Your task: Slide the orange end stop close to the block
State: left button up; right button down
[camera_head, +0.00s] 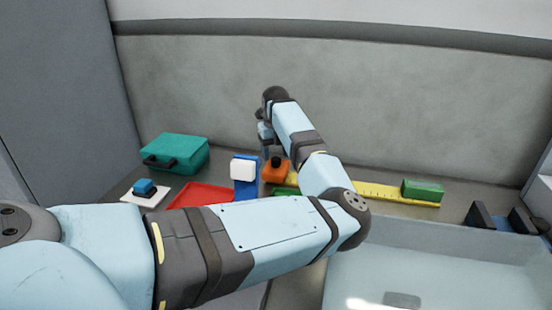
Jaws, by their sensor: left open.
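The orange end stop (276,171), with a dark knob on top, sits at the left end of the yellow scale rail (385,193). The green block (422,190) is on the rail toward its right end, well apart from the end stop. My left gripper (265,146) is open, just left of and above the orange end stop; its fingertips are partly hidden, and I cannot tell if they touch it. My left forearm hides the middle of the rail.
A blue stand with a white top (243,170) is close left of the end stop. A teal case (176,153), a red tray (200,195) and a white pad with a blue piece (143,194) are further left. A pale basin (440,265) is in front right; a wall is behind.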

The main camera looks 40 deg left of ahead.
pick_arm(q)
jog(key=shift+f, duration=1)
grip_shut()
